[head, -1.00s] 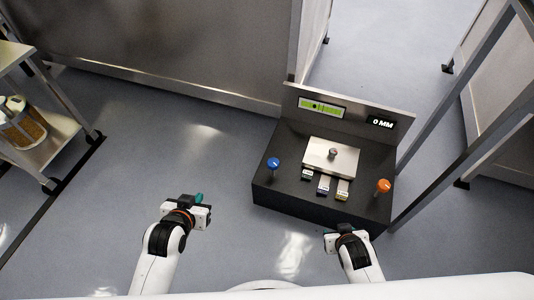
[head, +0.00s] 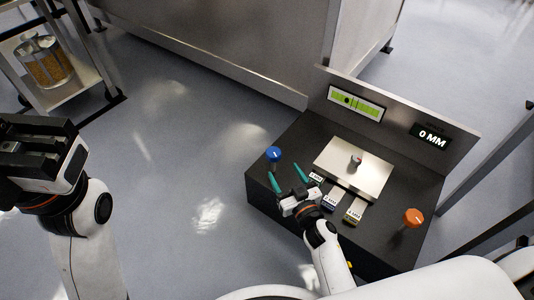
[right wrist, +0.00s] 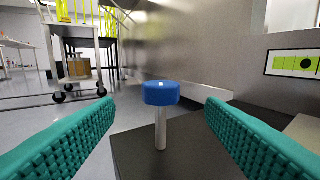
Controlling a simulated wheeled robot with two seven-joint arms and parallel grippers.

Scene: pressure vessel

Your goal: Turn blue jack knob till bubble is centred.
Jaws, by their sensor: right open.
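The blue jack knob (head: 273,155) stands on a thin post at the left corner of the dark bench unit. In the right wrist view the blue knob (right wrist: 161,94) is upright, between and beyond the teal fingers. My right gripper (head: 289,179) is open around empty space, just short of the knob and not touching it. The green level window (head: 356,103) on the back panel shows a dark bubble left of its middle. The window (right wrist: 294,63) is partly cut off in the right wrist view. My left gripper (head: 35,150) is at the left edge, its fingertips unclear.
An orange knob (head: 413,217) stands at the unit's right. A metal plate (head: 352,168) with a small peg lies in the middle, with labelled tabs before it. A display (head: 432,137) reads 0 MM. A cart (head: 70,88) stands at far left; floor between is clear.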

